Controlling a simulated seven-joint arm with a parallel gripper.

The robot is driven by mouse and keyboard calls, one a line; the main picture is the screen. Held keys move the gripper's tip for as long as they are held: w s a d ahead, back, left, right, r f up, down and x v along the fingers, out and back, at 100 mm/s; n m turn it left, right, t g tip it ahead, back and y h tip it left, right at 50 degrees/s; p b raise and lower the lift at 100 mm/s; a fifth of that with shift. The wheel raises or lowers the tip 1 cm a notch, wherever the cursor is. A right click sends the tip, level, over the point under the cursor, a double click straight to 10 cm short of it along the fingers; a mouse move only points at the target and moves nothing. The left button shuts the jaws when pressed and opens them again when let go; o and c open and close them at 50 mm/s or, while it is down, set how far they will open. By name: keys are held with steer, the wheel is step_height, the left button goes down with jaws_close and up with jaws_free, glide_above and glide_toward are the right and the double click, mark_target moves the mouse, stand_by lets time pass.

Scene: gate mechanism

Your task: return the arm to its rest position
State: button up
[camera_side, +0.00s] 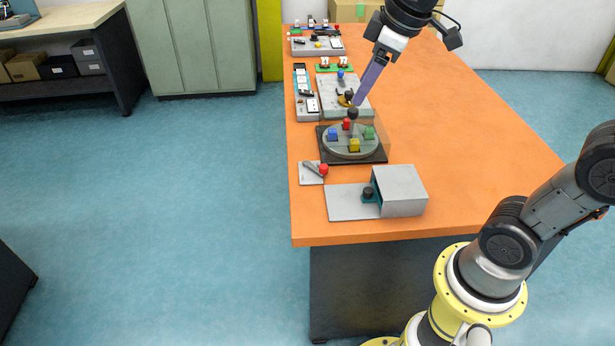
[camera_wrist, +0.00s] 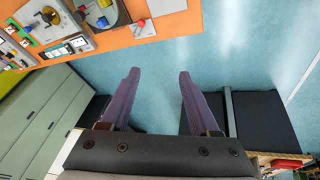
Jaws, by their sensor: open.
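My gripper (camera_side: 358,103) hangs above the orange table in the side view, its purple fingers slanting down to the left over the grey panel. In the wrist view the two purple fingers of my gripper (camera_wrist: 157,80) stand apart with nothing between them, and blue floor shows in the gap. From the side view I cannot tell how high the tips are above the panel. No object is held.
The orange table (camera_side: 460,150) is clear on its right. Below my gripper stand a grey panel (camera_side: 330,85) and a round turntable (camera_side: 341,148) with coloured blocks. Nearer are a red-knobbed lever (camera_side: 323,169) and a grey housing (camera_side: 405,192). Green cabinets (camera_side: 195,45) stand behind.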

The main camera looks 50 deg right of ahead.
steer(key=s+a+f+m, duration=0.1)
steer(key=s+f+m, duration=0.1)
steer(key=s, duration=0.5)
steer(key=s+a+f+m+t, duration=0.1)
steer(key=s+f, duration=0.3)
steer(key=s, duration=0.4)
steer(key=shift+a+f+m, duration=0.15)
steer(key=shift+f+m, duration=0.15)
steer(key=shift+m, duration=0.5)
steer(key=shift+o, duration=0.2)
